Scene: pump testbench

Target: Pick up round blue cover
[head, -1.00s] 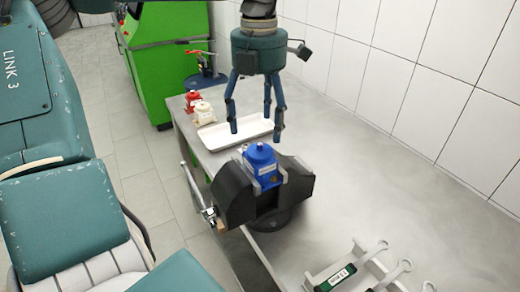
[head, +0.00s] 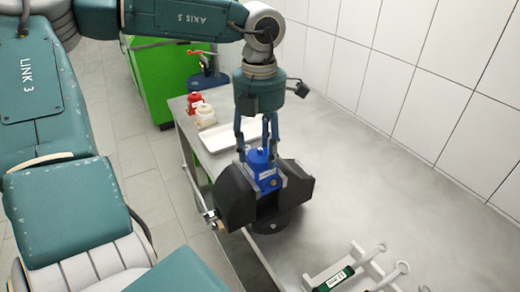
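The round blue cover (head: 258,157) sits on top of a blue block-shaped pump part with a white label. That part is clamped between the dark jaws of a black vise (head: 236,203) on the bench. My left gripper (head: 256,153) is directly above the cover, pointing down, with its teal fingers on either side of the cover's top. Whether the fingers touch it or have a gap is too small to tell. My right gripper is not in view.
A white tray (head: 216,136) lies behind the vise on the grey bench (head: 370,190). Red (head: 194,100) and cream (head: 205,115) parts stand at the back left. A rack with wrenches (head: 352,272) is at front right. The bench right of the vise is clear.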

